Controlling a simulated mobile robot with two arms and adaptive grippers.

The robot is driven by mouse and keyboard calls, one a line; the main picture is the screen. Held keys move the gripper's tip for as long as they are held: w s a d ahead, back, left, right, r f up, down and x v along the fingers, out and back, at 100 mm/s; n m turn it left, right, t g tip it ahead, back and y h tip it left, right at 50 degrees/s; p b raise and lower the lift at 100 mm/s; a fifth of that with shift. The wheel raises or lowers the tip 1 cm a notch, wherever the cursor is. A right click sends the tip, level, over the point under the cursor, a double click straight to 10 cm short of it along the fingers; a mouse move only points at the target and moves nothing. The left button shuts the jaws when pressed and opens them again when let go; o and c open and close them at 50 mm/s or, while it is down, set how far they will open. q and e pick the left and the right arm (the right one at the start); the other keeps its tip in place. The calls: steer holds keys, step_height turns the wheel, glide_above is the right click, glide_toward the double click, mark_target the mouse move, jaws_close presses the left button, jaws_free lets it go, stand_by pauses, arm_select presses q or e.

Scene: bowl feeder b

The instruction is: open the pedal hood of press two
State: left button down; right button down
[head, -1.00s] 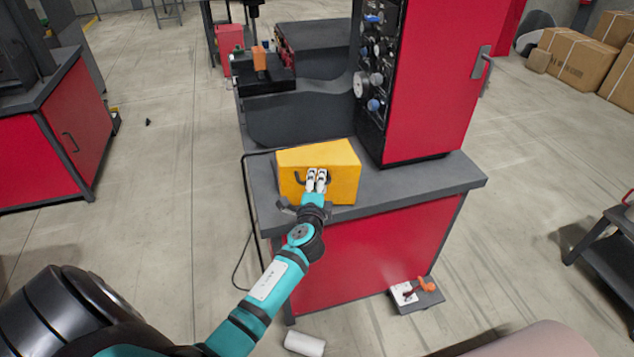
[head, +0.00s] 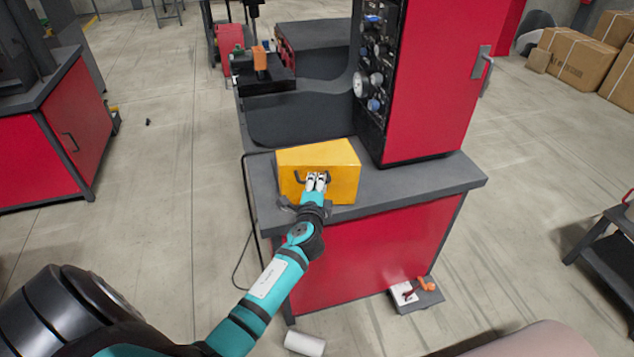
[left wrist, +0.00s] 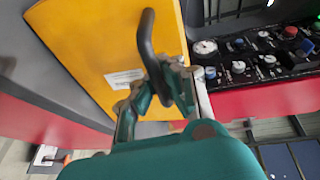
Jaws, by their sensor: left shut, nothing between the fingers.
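The yellow pedal hood (head: 338,158) sits closed on the grey worktop of the red press. Its dark bar handle (head: 298,177) is on the front face. The handle also shows large in the left wrist view (left wrist: 147,38), with a white label (left wrist: 125,78) on the yellow face beside it. My left gripper (head: 317,181) is at the hood's front, by the right part of the handle. Its fingers (left wrist: 160,88) are shut with nothing between them. They overlap the handle's end in the wrist view; I cannot tell whether they touch it. My right gripper is not in view.
The tall red cabinet (head: 440,85) with a control panel (head: 373,60) stands right behind the hood. A foot-level box with an orange part (head: 425,285) and a white cylinder (head: 304,343) lie on the floor. Open floor lies left of the press.

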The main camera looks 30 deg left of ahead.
arm_select(q)
steer(key=shift+n, duration=0.4)
steer(key=w+a+r, duration=0.1)
steer(key=a, duration=0.1)
steer(key=w+a+r, duration=0.1)
steer(key=w+r, duration=0.1)
steer(key=shift+w+a+r, duration=0.15)
steer(key=shift+a+r, duration=0.1)
steer(key=shift+a, duration=0.15)
steer(key=c, duration=2)
jaws_free()
steer(key=o, duration=0.6)
steer(key=shift+r, duration=0.1)
